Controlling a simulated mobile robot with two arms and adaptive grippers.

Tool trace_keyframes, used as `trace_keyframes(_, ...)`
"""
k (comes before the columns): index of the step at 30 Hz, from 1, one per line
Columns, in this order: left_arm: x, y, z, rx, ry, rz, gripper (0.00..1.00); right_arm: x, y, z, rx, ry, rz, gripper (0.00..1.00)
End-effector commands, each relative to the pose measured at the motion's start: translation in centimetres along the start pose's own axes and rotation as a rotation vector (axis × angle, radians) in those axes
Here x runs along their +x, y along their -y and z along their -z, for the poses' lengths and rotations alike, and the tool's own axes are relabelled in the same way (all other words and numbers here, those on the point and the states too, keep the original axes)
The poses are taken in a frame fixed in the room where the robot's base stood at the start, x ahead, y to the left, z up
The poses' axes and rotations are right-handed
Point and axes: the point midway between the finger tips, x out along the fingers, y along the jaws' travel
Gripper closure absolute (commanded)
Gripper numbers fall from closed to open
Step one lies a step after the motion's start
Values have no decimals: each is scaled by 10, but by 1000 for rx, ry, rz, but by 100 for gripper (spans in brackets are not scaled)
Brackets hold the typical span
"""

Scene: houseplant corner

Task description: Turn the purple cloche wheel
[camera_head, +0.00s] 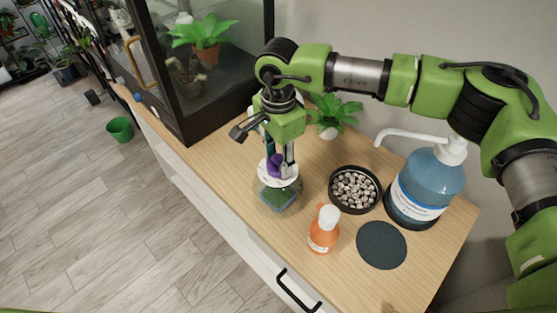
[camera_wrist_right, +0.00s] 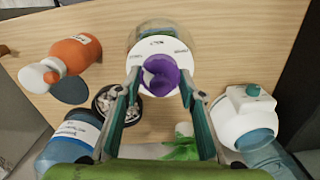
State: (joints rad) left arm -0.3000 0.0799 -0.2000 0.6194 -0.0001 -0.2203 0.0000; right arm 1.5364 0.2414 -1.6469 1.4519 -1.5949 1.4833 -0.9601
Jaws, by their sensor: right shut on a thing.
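The purple cloche wheel (camera_wrist_right: 160,74) sits at the centre of a white printed disc (camera_wrist_right: 150,48) on top of a clear glass cloche (camera_head: 277,197) with green inside. In the head view, the purple wheel (camera_head: 274,165) shows partly behind the gripper fingers. My right gripper (camera_head: 281,162) points down over the cloche from above. In the right wrist view, its two fingers (camera_wrist_right: 159,82) are on either side of the wheel and shut on it. The cloche stands upright on the wooden cabinet top. My left gripper is not in view.
An orange bottle (camera_head: 323,231), a dark round pad (camera_head: 381,245), a bowl of pebbles (camera_head: 354,190) and a blue pump bottle (camera_head: 427,184) stand to the right. A glass terrarium (camera_head: 205,75) is behind left. A potted plant (camera_head: 333,113) stands by the wall.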

Motion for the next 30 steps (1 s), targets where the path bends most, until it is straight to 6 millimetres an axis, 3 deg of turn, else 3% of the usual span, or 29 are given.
trace_keyframes(8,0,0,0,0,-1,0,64,0,0,-1,-1,2,-1,85)
trace_keyframes(9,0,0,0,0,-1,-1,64,0,0,-1,-1,2,-1,53)
trace_keyframes(10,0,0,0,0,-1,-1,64,0,0,-1,-1,2,-1,47)
trace_keyframes(22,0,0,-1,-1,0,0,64,-4,0,0,0,1,1,47)
trace_keyframes(26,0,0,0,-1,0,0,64,-20,1,0,0,0,3,47)
trace_keyframes(30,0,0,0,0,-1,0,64,-50,1,0,0,0,3,47)
